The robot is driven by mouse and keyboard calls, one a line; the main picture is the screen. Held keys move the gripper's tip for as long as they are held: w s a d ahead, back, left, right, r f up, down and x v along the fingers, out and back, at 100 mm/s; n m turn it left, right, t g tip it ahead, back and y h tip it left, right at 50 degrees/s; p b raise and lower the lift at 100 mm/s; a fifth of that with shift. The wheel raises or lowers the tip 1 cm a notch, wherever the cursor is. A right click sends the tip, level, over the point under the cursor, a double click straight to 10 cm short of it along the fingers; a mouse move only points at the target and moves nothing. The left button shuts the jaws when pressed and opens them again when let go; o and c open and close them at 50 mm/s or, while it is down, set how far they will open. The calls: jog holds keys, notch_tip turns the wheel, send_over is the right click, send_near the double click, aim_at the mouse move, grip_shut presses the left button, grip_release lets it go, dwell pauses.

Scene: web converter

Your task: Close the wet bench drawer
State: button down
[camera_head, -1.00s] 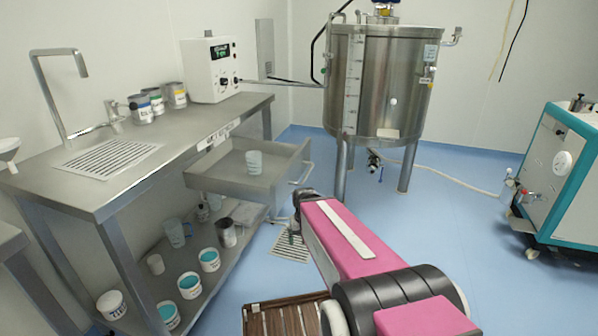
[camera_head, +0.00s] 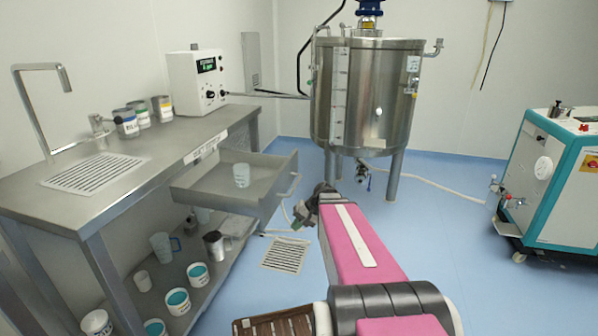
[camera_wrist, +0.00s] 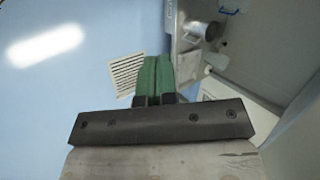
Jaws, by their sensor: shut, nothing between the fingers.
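The wet bench drawer (camera_head: 215,190) is pulled out from under the steel bench top (camera_head: 128,165). A pale cup (camera_head: 241,175) stands inside it, and a bar handle (camera_head: 290,186) is on its front. My gripper (camera_head: 303,218) is at the end of my pink arm, right of and a little below the drawer front, apart from the handle as far as I can tell. In the wrist view the green fingers of my gripper (camera_wrist: 155,62) are together with nothing between them. The drawer is not clearly seen in the wrist view.
The lower shelf (camera_head: 210,282) holds several tubs and jugs. A large steel tank (camera_head: 385,100) on legs stands behind, and a teal and white machine (camera_head: 560,185) at right. A floor grate (camera_head: 286,254) lies below my gripper. The blue floor (camera_head: 450,240) between is clear.

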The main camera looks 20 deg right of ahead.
jog(key=w+d+r+m+t+y, duration=0.2)
jog(key=w+d+r+t+y, duration=0.25)
jog(key=w+d+r, duration=0.3)
jog(key=t+y, duration=0.3)
jog(key=y, duration=0.1)
send_near(294, 168)
jog(key=shift+m, duration=0.3)
jog(key=x, duration=0.7)
jog(key=shift+w+a+f, duration=0.1)
jog(key=shift+w+a, duration=0.05)
jog(key=shift+w, duration=0.15)
jog(key=x, duration=3.2)
jog(key=shift+w+f, duration=0.3)
jog(key=shift+f, duration=0.05)
jog(key=shift+w+a, duration=0.1)
jog(key=shift+a, duration=0.05)
